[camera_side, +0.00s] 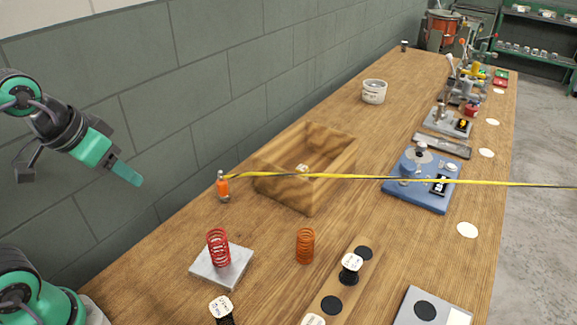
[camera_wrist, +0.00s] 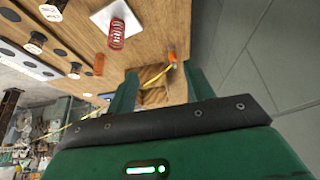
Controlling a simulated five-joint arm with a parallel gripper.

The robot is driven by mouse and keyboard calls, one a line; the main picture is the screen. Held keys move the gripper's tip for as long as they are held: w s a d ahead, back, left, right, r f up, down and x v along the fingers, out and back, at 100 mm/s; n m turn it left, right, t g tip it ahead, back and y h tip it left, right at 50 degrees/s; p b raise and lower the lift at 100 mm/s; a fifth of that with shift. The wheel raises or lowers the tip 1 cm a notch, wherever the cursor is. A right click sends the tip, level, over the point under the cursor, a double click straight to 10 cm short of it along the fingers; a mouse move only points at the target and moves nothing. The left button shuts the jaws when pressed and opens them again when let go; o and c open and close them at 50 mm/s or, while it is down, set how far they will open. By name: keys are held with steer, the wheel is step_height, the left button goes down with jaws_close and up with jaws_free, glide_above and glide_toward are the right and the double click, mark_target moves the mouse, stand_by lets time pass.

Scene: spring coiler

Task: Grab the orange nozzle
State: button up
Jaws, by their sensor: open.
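The orange nozzle (camera_side: 222,188) stands upright on the wooden bench near the wall, left of the wooden box, with the yellow-and-black line running right from it. In the wrist view the orange nozzle (camera_wrist: 172,56) shows beyond the fingertips, near the right finger. My gripper (camera_side: 127,173) is in the air at the left, up and left of the nozzle and apart from it. In the wrist view my gripper (camera_wrist: 160,88) has its two green fingers spread with nothing held between them.
An open wooden box (camera_side: 310,197) stands right of the nozzle. A red spring (camera_side: 218,250) on a metal plate (camera_side: 235,275) and an orange spring (camera_side: 305,246) are nearer. The yellow-and-black line (camera_side: 430,180) crosses above the bench. The block wall (camera_side: 230,80) runs behind.

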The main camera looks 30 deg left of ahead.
steer(key=n+g, duration=0.5)
glide_above(222, 181)
step_height(222, 181, down, 16)
steer(key=shift+s+r, duration=0.1)
steer(key=shift+r, duration=0.15)
steer(key=shift+f, duration=0.25)
steer(key=shift+f, duration=0.1)
steer(key=shift+f, duration=1.2)
steer(key=shift+f, duration=0.1)
steer(key=shift+a+f, duration=0.1)
steer(key=shift+f, duration=2.4)
